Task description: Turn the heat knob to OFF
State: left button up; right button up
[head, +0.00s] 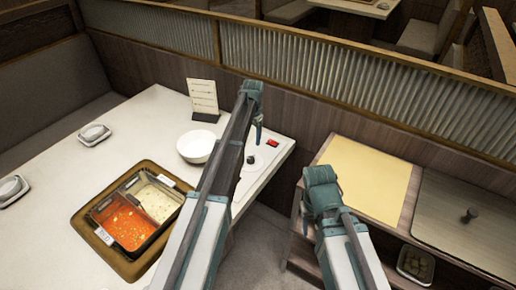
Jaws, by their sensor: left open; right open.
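A small dark knob (250,160) stands on the white table's right corner, beside my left arm. Its pointer and any markings are too small to read. My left gripper (258,132) is open, its fingers pointing down above and just beyond the knob; it appears apart from the knob. My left forearm crosses in front of part of the table. My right gripper (320,212) is open and empty, off the table's right side near a wooden counter.
A red piece (272,143) lies near the knob. A white bowl (198,146), a menu card (203,98) and a two-well sauce pot (102,211) are on the table (140,130). A yellow mat (365,180) covers part of the counter at right.

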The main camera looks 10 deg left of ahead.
aim_at(251, 159)
pick_arm(q)
jog(key=shift+w+a, duration=0.1)
jog(key=shift+w, duration=0.2)
jog(key=shift+f, duration=0.1)
jog(key=f+b, duration=1.3)
jog(key=b, duration=0.1)
jog(key=shift+w+a+f, duration=0.15)
jog(key=shift+a+f, duration=0.15)
jog(key=shift+r, duration=0.1)
jog(key=shift+c, duration=0.2)
grip_shut()
